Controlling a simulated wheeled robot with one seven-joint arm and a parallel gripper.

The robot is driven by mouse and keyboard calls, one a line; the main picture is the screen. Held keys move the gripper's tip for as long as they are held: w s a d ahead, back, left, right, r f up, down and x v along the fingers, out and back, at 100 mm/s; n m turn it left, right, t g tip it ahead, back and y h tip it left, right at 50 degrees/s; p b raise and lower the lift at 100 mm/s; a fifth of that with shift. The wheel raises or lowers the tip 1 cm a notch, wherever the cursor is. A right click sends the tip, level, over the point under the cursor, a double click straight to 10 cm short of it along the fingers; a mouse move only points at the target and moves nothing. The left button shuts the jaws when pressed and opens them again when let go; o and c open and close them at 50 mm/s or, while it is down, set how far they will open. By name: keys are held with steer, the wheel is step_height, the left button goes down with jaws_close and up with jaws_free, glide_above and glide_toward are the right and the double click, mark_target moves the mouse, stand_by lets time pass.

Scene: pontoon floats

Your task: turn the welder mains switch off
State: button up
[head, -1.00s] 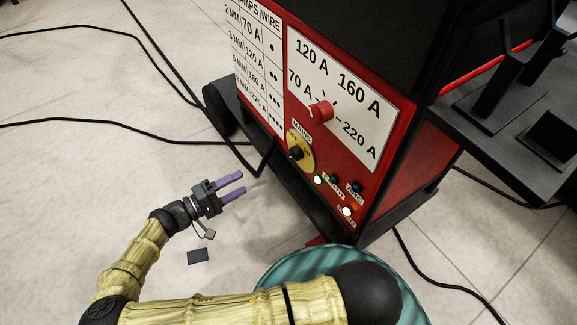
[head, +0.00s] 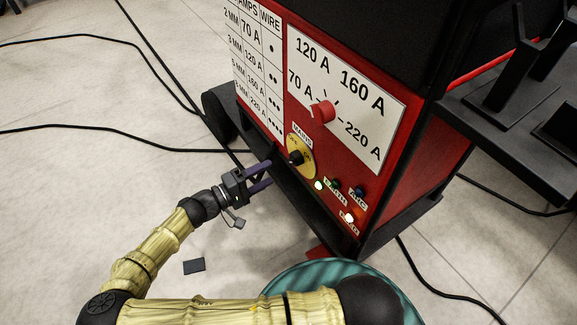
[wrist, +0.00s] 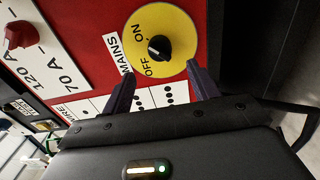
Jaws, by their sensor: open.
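The mains switch is a black knob (head: 295,157) on a round yellow plate (head: 302,164) low on the red front of the welder (head: 275,110). In the wrist view the knob (wrist: 159,48) sits on the yellow plate (wrist: 150,22) marked ON and OFF, beside a MAINS label (wrist: 115,53). Its white pointer mark is small, and I cannot tell for certain which word it indicates. My gripper (head: 270,173) is open and empty, its purple fingers just left of and slightly below the knob. In the wrist view the fingers (wrist: 163,88) spread to either side below the knob, apart from it.
A red amperage knob (head: 322,112) sits above on a white dial. Lit lamps and sockets (head: 335,190) lie right of the switch. A dark ledge (head: 310,210) runs below the panel. Black cables (head: 120,130) cross the floor at left. A dark shelf (head: 510,130) stands at right.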

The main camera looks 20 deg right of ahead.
mark_target(289, 162)
steer(key=b+x, duration=0.3)
steer(key=x, duration=0.5)
steer(key=shift+w+d, duration=0.1)
steer(key=shift+d, duration=0.1)
steer(key=c, duration=1)
